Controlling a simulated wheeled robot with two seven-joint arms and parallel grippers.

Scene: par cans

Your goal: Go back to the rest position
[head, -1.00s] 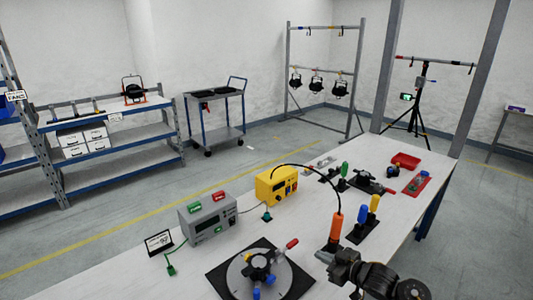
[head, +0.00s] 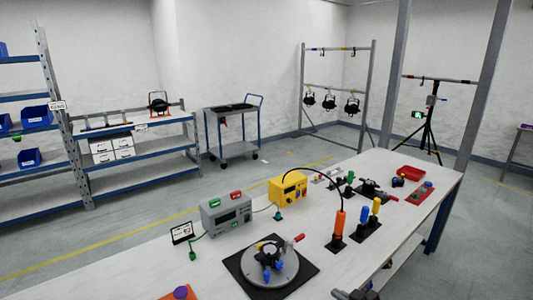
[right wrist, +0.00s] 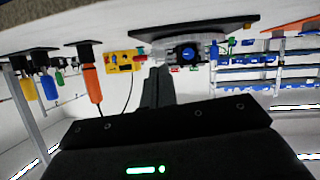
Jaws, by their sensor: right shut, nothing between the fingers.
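My right gripper (head: 356,294) shows only in part at the bottom edge of the head view, by the front of the workbench (head: 120,268). In the right wrist view its dark fingers (right wrist: 157,88) are shut together and empty. That view is turned over, with the bench along its top. The fingers appear apart from the round turntable fixture (head: 268,266) and the orange-handled tool (head: 338,226). My left gripper is not in view.
A grey meter (head: 226,216) and a yellow box (head: 288,190) stand on the bench. Blue and yellow handled tools (head: 370,216) stand beside the orange one. Shelves (head: 130,178) and a trolley (head: 232,150) stand beyond open floor.

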